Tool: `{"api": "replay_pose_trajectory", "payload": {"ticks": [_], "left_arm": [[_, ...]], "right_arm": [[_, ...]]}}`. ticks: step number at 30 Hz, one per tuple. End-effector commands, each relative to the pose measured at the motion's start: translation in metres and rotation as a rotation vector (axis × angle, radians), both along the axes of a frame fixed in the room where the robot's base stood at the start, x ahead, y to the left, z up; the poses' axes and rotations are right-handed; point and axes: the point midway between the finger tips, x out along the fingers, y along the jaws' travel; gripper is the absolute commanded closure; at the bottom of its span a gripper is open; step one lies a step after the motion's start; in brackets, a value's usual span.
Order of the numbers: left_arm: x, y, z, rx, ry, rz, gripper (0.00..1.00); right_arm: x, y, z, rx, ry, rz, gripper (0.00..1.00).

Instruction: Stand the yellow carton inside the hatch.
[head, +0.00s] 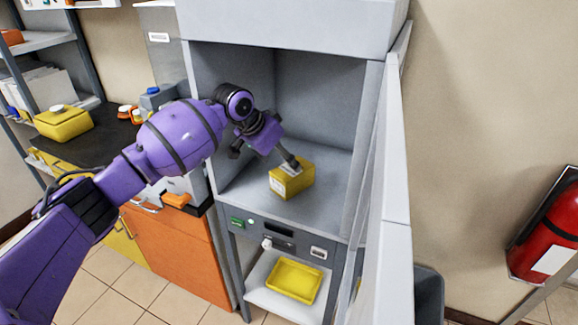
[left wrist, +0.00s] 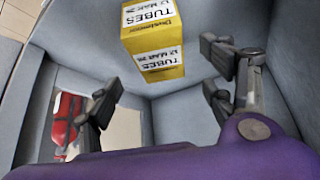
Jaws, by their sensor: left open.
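The yellow carton (head: 291,181) sits on the grey floor of the hatch (head: 332,190), near its front edge. It shows in the left wrist view too (left wrist: 152,42), with white labels reading TUBES. My left gripper (head: 264,157) is inside the hatch, open, with one finger close to the carton's top in the head view. In the left wrist view the open fingers (left wrist: 160,80) are spread, with the carton beyond them; I cannot tell whether one touches it. My right gripper is in neither view.
The hatch's white door (head: 392,200) stands open on the right. A yellow tray (head: 293,280) lies on the shelf below. A red extinguisher (head: 545,232) is on the right wall.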

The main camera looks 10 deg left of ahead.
Motion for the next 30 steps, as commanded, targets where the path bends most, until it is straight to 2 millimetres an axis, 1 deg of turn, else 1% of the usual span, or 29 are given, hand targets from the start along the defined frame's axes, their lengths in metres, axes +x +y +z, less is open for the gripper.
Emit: {"api": "replay_pose_trajectory", "payload": {"ticks": [1,3,6,9,30], "left_arm": [[-0.004,0.004,0.011,0.001,-0.004,-0.001,0.25],[-0.010,0.008,0.020,0.002,-0.002,-0.001,0.25],[-0.016,0.012,0.031,0.000,0.000,0.000,0.25],[-0.020,0.014,0.037,0.000,0.000,0.000,0.25],[-0.021,0.015,0.039,0.000,-0.002,0.001,0.25]], "right_arm": [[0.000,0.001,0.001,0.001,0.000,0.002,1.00],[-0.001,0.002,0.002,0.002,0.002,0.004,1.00],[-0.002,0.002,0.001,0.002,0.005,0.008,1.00],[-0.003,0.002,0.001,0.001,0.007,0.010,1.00],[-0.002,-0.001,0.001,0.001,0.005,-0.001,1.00]]}}
